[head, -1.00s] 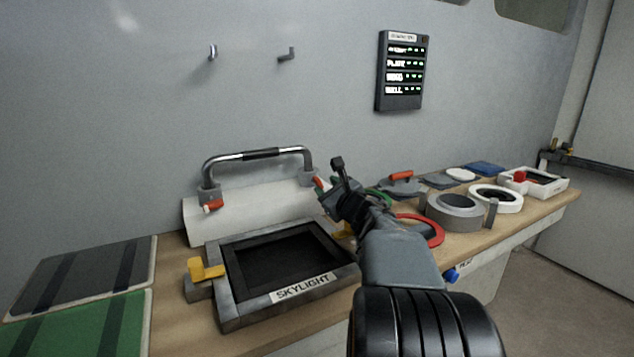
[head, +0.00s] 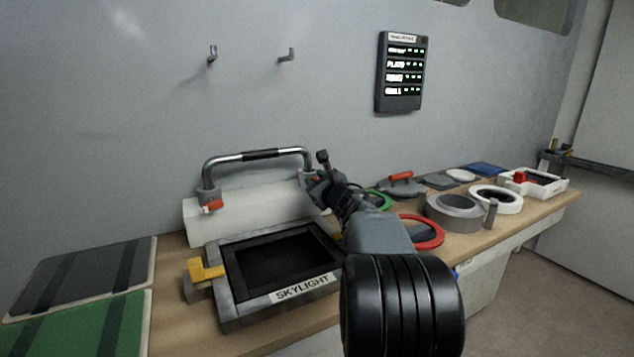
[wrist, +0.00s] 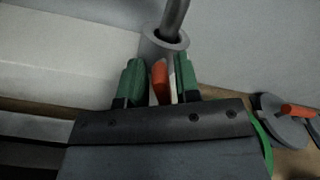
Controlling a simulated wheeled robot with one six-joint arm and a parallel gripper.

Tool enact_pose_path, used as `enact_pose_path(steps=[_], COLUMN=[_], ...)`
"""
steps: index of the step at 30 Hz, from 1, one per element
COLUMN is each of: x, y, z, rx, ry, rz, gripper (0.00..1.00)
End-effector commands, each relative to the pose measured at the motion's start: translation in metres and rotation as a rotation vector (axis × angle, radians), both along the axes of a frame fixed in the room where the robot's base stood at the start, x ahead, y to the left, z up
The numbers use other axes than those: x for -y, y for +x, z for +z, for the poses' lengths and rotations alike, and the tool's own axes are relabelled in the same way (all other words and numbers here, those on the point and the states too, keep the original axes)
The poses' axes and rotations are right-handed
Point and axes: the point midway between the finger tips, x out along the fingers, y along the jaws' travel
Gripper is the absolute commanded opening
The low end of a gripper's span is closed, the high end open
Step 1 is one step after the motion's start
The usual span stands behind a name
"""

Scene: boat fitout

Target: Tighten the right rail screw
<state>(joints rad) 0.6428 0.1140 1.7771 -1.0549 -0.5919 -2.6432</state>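The rail (head: 258,155) is a chrome bar with a black grip, its two grey feet on the white block (head: 240,212) by the wall. The orange left screw (head: 212,206) shows on the left foot. In the wrist view, the orange right screw (wrist: 160,80) is between my gripper's green fingertips, below the right foot (wrist: 165,45). My gripper (wrist: 160,82) is open, with gaps visible on both sides of the screw; contact is not visible. In the head view my gripper (head: 316,190) is at the right foot and mostly covers the right screw.
The skylight frame (head: 232,315) with a yellow clamp (head: 206,270) lies in front of the rail. Right of my arm are a red ring (head: 432,232), a grey ring (head: 453,208) and an orange-handled hatch (head: 401,185). Two hooks (head: 287,55) are on the wall.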

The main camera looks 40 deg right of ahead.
Motion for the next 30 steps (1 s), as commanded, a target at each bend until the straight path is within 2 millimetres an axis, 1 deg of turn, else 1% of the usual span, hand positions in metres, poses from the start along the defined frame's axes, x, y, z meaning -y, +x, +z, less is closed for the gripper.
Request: enact_pose_path(steps=[1,9,20,26,30], x=[-0.0001,0.0,0.0005,0.0024,0.0043], y=[-0.0001,-0.0002,-0.0003,-0.0006,-0.0009], z=[0.0001,0.0,0.0,0.0005,0.001], rx=[0.0,0.0,0.005,0.021,0.039], ry=[0.0,0.0,0.038,0.157,0.28], rz=[0.0,0.0,0.0,0.0,-0.001], gripper=[0.25,0.0,0.0,0.0,0.0])
